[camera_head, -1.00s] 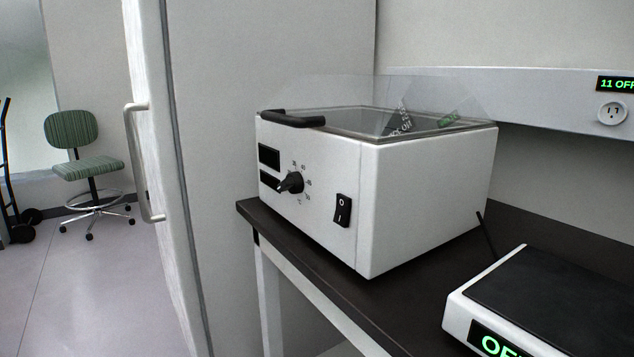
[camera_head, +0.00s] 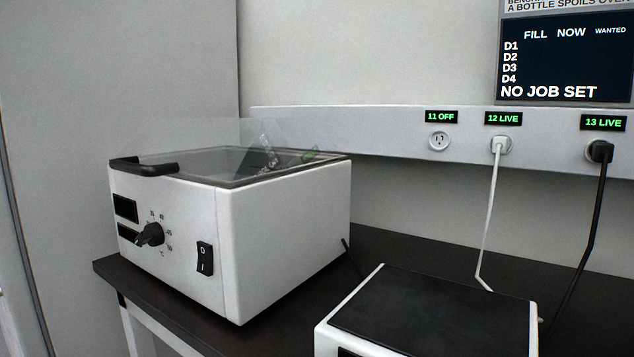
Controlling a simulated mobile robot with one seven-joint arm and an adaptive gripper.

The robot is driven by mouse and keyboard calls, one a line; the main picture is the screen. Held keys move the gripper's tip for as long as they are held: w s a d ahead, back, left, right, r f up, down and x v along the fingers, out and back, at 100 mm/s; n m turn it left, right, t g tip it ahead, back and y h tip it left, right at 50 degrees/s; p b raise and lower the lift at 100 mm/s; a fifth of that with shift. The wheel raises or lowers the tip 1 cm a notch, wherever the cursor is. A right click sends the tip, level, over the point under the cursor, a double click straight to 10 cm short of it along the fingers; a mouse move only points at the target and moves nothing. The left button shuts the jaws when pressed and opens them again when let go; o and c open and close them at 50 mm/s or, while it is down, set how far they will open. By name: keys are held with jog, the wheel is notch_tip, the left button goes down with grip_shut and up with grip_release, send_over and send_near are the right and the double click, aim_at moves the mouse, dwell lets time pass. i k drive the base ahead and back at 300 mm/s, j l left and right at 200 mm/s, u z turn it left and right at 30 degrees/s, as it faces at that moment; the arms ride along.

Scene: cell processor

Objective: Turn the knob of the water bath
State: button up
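The water bath (camera_head: 283,237) is a white box on a dark bench, with a clear lid and a black handle on top. Its black knob (camera_head: 150,235) sits on the front face, ringed by small temperature marks. Two dark displays are to the left of the knob, both blank. A black rocker switch (camera_head: 204,258) marked O and I is to its right. My gripper is not in view.
A white device with a black top plate (camera_head: 435,308) stands on the bench (camera_head: 390,250) at the front right. The wall rail (camera_head: 375,135) has sockets labelled 11 OFF, 12 LIVE and 13 LIVE. A white cord and a black cord hang from 12 and 13. A screen (camera_head: 565,60) reads NO JOB SET.

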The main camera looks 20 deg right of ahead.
aim_at(153, 234)
jog(key=k, duration=0.45)
jog(key=k+z, duration=0.2)
jog(key=k, duration=0.2)
jog(key=k+l+z, duration=0.2)
jog(key=k, duration=0.2)
jog(key=z, duration=1.6)
jog(key=k+j+z, duration=0.15)
jog(key=j+z, duration=0.15)
jog(key=z, duration=0.15)
jog(key=k+j+z, duration=0.15)
jog(key=j+z, duration=0.15)
jog(key=z, duration=0.15)
jog(key=k+j, duration=0.6)
jog(key=j+u, duration=0.2)
jog(key=u, duration=1.2)
jog(key=i+j+u, duration=0.15)
jog(key=j+u, duration=0.15)
jog(key=j, duration=0.25)
